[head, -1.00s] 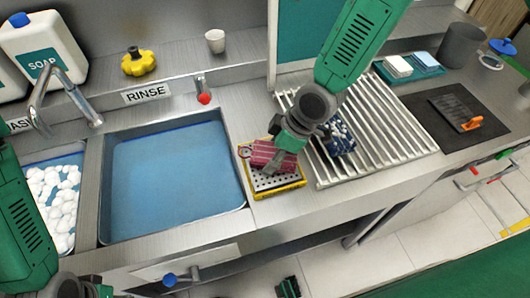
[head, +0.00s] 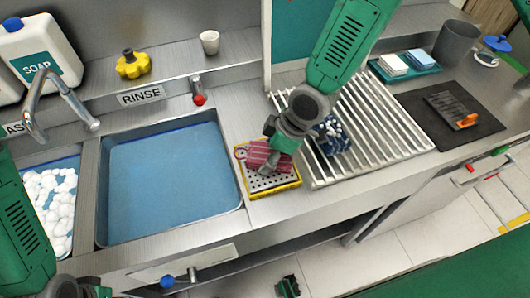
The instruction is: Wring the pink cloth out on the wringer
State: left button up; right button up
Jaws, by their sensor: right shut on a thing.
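The pink cloth (head: 262,157) lies folded over the wringer (head: 270,187), a yellow-edged tray with a perforated grey plate. My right gripper (head: 270,166) reaches down onto the cloth from above right and is shut on it, partly covering it. I cannot tell whether the cloth touches the plate all over. My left gripper (head: 80,290) is at the bottom left edge, mostly cut off, and its fingers do not show clearly.
A blue water-filled rinse basin (head: 170,180) is left of the wringer. A suds basin (head: 52,205) is farther left. A white slatted rack (head: 375,125) stands to the right, with a dark blue patterned cloth (head: 332,137) on it, close to my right arm.

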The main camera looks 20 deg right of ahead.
jog(key=shift+a, duration=0.45)
jog(key=shift+a+r, duration=0.1)
jog(key=shift+a, duration=0.45)
jog(key=shift+d+r+p, duration=0.65)
jog(key=shift+r+p, duration=0.35)
jog(key=shift+d+r+p, duration=0.15)
jog(key=shift+r+p, duration=0.45)
jog(key=shift+r, duration=0.1)
jog(key=shift+a+r+p, duration=0.3)
jog(key=shift+r+p, duration=0.25)
jog(key=shift+r, duration=0.1)
jog(key=shift+a+r, duration=0.3)
jog(key=shift+r, duration=0.8)
jog(key=shift+d, duration=0.5)
pick_arm(q)
jog(key=r, duration=0.4)
jog(key=shift+a+r, duration=0.1)
jog(key=shift+a, duration=0.1)
jog(key=shift+a, duration=0.1)
pick_arm(e)
jog(key=shift+a, duration=0.15)
